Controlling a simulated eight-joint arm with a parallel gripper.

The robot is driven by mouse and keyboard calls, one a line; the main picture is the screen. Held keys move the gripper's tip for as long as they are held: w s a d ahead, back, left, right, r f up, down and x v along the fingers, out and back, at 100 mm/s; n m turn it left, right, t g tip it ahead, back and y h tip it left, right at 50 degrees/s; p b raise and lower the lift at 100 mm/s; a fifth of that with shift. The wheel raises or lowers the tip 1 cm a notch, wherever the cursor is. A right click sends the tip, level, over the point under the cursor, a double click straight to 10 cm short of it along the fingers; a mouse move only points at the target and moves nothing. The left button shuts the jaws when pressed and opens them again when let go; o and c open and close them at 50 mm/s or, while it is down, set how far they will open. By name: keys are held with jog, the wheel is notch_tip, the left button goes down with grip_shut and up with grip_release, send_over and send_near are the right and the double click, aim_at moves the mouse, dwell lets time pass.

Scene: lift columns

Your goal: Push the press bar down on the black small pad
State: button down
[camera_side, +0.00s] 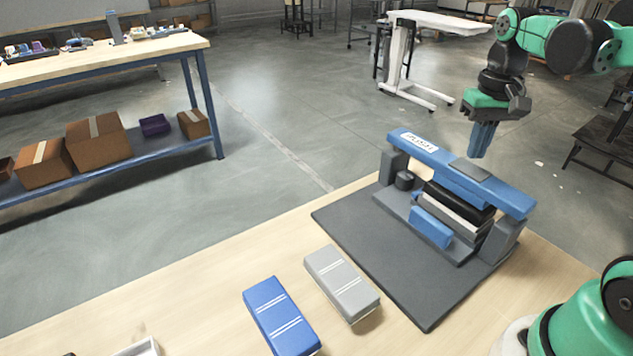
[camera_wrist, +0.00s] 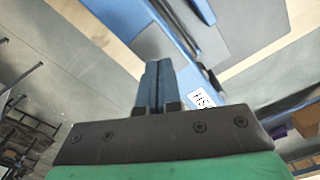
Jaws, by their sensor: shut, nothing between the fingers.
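The blue press bar (camera_side: 515,198) spans the top of the press between grey end posts, with a white label near its left end. A dark grey small pad (camera_side: 470,170) lies on top of the bar near its middle. Under the bar is a stack of blue, black (camera_side: 460,200) and light blocks. My gripper (camera_side: 479,156) is shut and empty, pointing down, its blue fingertips a little above the pad in the side view. In the wrist view the shut fingers (camera_wrist: 158,63) partly cover the bar (camera_wrist: 184,50), and the pad (camera_wrist: 152,43) shows just beyond the tips.
The press stands on a dark grey base plate (camera_side: 350,222) on a wooden table (camera_side: 200,285). A blue block (camera_side: 281,316) and a grey block (camera_side: 342,282) lie on the table left of the plate. A bench with boxes (camera_side: 98,152) stands farther back left.

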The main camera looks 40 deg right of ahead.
aim_at(470, 168)
jog(key=shift+f, duration=0.2)
jog(key=shift+f, duration=1.15)
dwell(0.5)
notch_tip(470, 168, up, 8)
jog(key=shift+r, duration=0.25)
dwell(0.5)
dwell(0.9)
